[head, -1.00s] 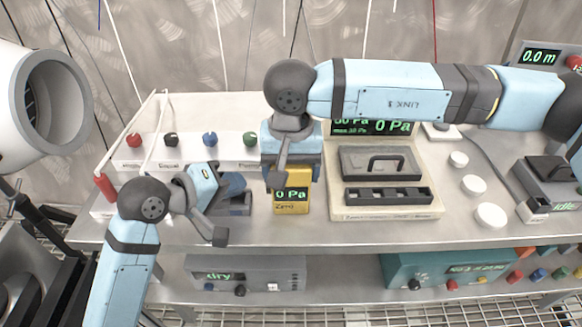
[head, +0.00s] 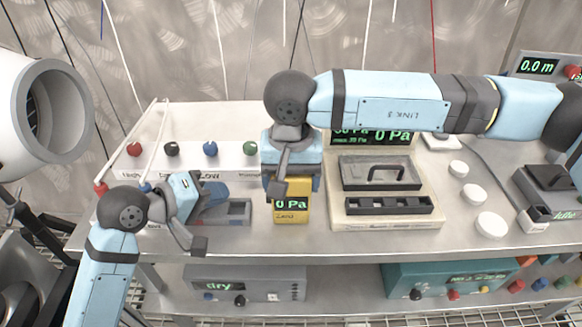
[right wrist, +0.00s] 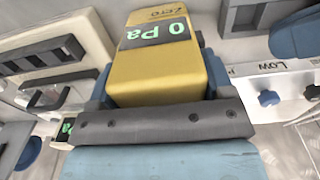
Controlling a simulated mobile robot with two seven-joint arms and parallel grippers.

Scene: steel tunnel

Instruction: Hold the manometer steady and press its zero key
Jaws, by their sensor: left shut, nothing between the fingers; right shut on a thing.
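The yellow manometer (head: 291,214) stands upright at the middle of the bench, its display reading 0 Pa with the zero key label below it. My right gripper (head: 290,186) is shut on the manometer from above and behind. In the right wrist view the manometer (right wrist: 160,78) sits between the fingers, its display and zero label facing up in the picture. My left gripper (head: 198,246) is shut and empty, to the left of the manometer and apart from it, over the bench's front part.
A beige instrument case (head: 384,219) with a black handle stands close to the right of the manometer. A grey tray with a blue part (head: 238,212) lies to its left. A white panel with coloured knobs (head: 190,163) stands behind. White round knobs (head: 473,194) are further right.

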